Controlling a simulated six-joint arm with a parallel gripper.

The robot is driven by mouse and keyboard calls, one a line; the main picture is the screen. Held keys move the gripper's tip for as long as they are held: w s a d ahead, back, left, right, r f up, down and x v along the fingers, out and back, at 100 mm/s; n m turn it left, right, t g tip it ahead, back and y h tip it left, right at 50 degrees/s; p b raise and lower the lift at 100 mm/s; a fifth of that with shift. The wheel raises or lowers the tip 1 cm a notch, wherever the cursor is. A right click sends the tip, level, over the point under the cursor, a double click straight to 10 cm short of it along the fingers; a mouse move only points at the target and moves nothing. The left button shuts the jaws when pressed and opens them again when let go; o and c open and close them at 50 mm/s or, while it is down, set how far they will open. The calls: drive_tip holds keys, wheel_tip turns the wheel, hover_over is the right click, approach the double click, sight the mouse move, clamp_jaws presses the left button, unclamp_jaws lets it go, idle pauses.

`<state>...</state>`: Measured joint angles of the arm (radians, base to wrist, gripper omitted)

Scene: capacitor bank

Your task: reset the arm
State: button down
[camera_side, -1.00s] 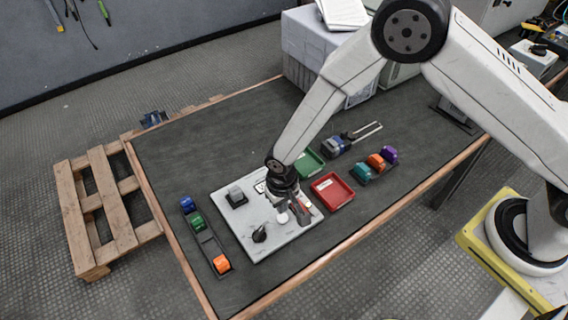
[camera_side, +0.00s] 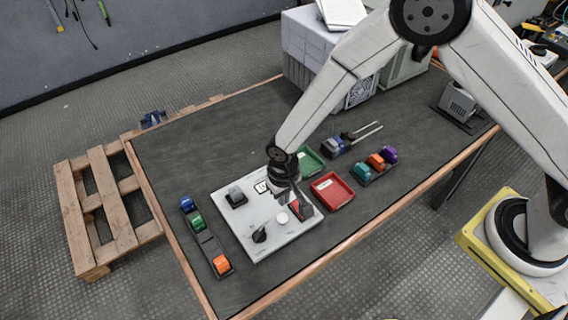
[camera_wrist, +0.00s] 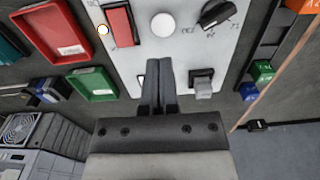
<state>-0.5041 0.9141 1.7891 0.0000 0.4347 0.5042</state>
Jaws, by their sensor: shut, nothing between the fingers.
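My gripper (camera_side: 289,198) hangs over the light grey panel (camera_side: 250,219), fingers pointing down. In the wrist view its two dark fingers (camera_wrist: 160,77) are pressed together with nothing between them. Ahead of the fingertips is a white round button (camera_wrist: 164,24), which also shows in the side view (camera_side: 282,218). A red rocker switch (camera_wrist: 120,25) and a black knob (camera_wrist: 218,13) lie either side of the button. A grey switch block (camera_wrist: 202,84) is right of the fingers. In the side view the gripper partly hides the panel's right part.
A red tray (camera_side: 345,201) and a green tray (camera_side: 312,169) stand right of the panel. A rack of blue, green and orange parts (camera_side: 210,244) lies left. Another rack of coloured parts (camera_side: 376,162) and a blue-grey device (camera_side: 335,147) lie farther right. Large grey boxes (camera_side: 305,55) stand behind.

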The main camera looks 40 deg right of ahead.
drive_tip(key=s+d+r+t, duration=0.1)
drive_tip(key=s+d+r, duration=0.1)
drive_tip(key=d+r, duration=0.95)
drive_tip(key=s+d+r+t, duration=0.1)
drive_tip(key=s+d+r, duration=0.5)
drive_tip(key=s+d, duration=0.2)
drive_tip(key=shift+s+d+r+t, duration=0.15)
drive_tip(key=shift+s+d+t, duration=0.15)
drive_tip(key=shift+d, duration=0.6)
